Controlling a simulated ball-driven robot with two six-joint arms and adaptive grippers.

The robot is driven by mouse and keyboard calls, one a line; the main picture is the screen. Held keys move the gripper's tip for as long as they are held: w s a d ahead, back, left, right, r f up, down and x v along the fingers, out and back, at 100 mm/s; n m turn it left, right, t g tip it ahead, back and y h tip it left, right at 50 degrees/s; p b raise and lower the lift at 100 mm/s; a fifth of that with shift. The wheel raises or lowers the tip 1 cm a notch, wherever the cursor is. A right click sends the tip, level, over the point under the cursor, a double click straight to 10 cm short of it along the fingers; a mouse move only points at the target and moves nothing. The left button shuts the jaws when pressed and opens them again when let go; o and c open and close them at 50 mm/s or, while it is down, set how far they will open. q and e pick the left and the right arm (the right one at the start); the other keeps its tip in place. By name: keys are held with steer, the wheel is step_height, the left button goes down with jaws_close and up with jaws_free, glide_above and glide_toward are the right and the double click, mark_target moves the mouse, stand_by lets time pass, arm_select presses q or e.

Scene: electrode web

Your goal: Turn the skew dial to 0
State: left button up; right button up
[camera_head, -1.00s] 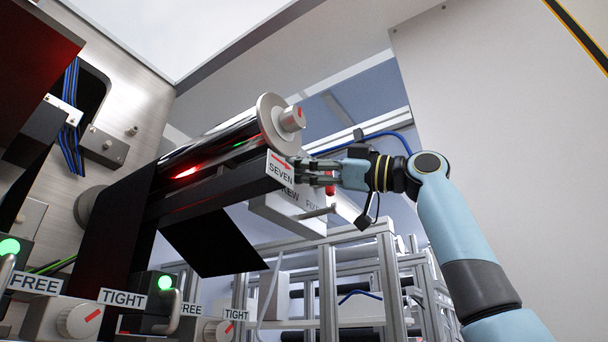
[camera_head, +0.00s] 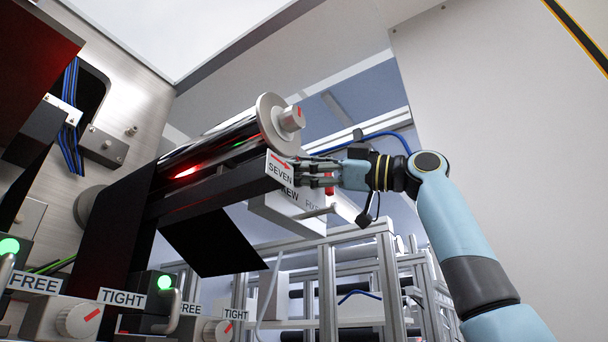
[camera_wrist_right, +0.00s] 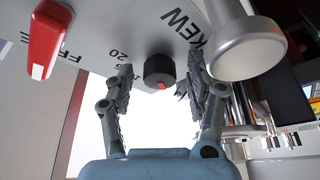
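The skew dial (camera_wrist_right: 160,70) is a small dark knob with a red mark on its lower edge, in the middle of the right wrist view. It sits on a grey panel (camera_wrist_right: 115,25) with a partly visible "KEW" label and a "20" mark beside it. My right gripper (camera_wrist_right: 159,82) is open, one finger on each side of the dial, with visible gaps. The dial is hidden there. My left gripper is not in view.
A red lever (camera_wrist_right: 47,38) and a thick grey cylinder (camera_wrist_right: 245,50) flank the dial. A dark roller (camera_head: 215,145) and hanging black web (camera_head: 215,243) lie left of my right gripper. FREE/TIGHT knobs (camera_head: 78,320) are low at left. An aluminium frame (camera_head: 330,285) stands below.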

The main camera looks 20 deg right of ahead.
steer(key=shift+d, duration=0.1)
steer(key=v, duration=1.2)
steer(key=shift+f, duration=0.1)
